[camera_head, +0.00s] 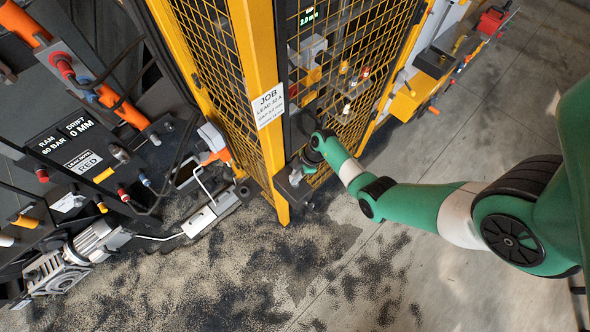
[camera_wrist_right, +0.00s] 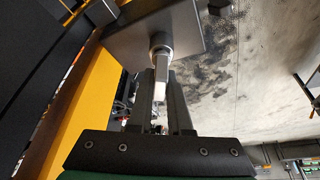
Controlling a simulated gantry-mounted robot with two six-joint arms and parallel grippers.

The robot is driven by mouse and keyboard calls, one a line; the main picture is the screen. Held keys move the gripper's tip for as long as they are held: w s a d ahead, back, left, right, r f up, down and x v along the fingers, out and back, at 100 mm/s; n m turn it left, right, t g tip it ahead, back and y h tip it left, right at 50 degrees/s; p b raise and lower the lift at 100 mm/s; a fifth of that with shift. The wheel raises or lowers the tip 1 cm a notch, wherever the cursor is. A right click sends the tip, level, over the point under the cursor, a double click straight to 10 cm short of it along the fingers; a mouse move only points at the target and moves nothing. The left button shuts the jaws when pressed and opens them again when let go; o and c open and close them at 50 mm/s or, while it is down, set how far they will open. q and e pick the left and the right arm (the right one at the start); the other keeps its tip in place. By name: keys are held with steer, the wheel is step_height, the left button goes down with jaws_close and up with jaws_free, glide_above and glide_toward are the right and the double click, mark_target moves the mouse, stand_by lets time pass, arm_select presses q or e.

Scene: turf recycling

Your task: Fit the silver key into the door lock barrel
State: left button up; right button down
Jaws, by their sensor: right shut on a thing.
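The silver key (camera_wrist_right: 160,90) is between the fingers of my right gripper (camera_wrist_right: 161,76), which is shut on it in the right wrist view. The key's far end meets the round metal lock barrel (camera_wrist_right: 160,49) on a dark plate (camera_wrist_right: 187,30). How far it reaches into the barrel cannot be told. In the head view my right gripper (camera_head: 305,162) is at the dark lock plate (camera_head: 290,188) on the yellow post, and the key is too small to make out there. My left gripper is not in view.
A yellow post with a job sign (camera_head: 268,106) and mesh panels (camera_head: 340,70) stand close to my right arm. A machine with hoses and a display (camera_head: 75,135) fills the left. The floor (camera_head: 380,270) is open in front, with dark crumbs scattered.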

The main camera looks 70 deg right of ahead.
steer(key=shift+f, duration=0.25)
steer(key=c, duration=0.8)
jaws_free()
steer(key=shift+o, duration=0.2)
steer(key=p+v, duration=0.3)
steer(key=v, duration=0.8)
steer(key=shift+s+r, duration=0.15)
steer(key=shift+r, duration=0.15)
steer(key=shift+d, duration=0.15)
